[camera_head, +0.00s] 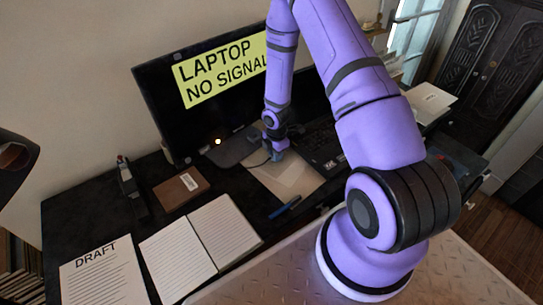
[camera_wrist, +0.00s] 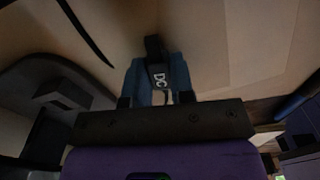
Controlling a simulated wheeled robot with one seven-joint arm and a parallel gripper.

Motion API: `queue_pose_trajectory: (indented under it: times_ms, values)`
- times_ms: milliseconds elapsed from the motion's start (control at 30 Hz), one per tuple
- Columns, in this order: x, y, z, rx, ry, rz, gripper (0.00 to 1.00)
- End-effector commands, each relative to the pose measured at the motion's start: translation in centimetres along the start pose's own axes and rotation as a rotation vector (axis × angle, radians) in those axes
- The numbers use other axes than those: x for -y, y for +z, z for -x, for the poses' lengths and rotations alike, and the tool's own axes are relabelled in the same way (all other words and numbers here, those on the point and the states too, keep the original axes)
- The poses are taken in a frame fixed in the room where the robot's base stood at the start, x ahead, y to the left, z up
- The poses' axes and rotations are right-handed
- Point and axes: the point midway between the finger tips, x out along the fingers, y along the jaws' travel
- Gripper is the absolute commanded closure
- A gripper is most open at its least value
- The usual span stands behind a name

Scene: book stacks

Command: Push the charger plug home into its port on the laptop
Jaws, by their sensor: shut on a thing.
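My gripper (camera_head: 277,155) is low over the desk, beside a dark laptop (camera_head: 322,148) that my arm partly hides in the head view. In the wrist view, my gripper's blue fingers (camera_wrist: 155,88) are shut on the black charger plug (camera_wrist: 157,74), which is marked DC. A dark cable (camera_wrist: 88,32) shows at the upper left of the wrist view. The port cannot be made out, and I cannot tell whether the plug touches the laptop.
A monitor (camera_head: 160,112) with a yellow "LAPTOP NO SIGNAL" sign stands behind. A pale folder (camera_head: 285,180) lies beneath my gripper.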

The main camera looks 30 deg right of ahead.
Motion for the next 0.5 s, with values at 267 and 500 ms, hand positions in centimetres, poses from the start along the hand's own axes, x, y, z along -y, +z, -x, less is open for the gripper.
queue_pose_trajectory:
  times_ms: [267,500]
  values:
    - [0.0,2.2,0.0,-0.001,-0.001,-0.001,1.00]
    - [0.0,3.1,0.0,-0.001,0.000,0.000,1.00]
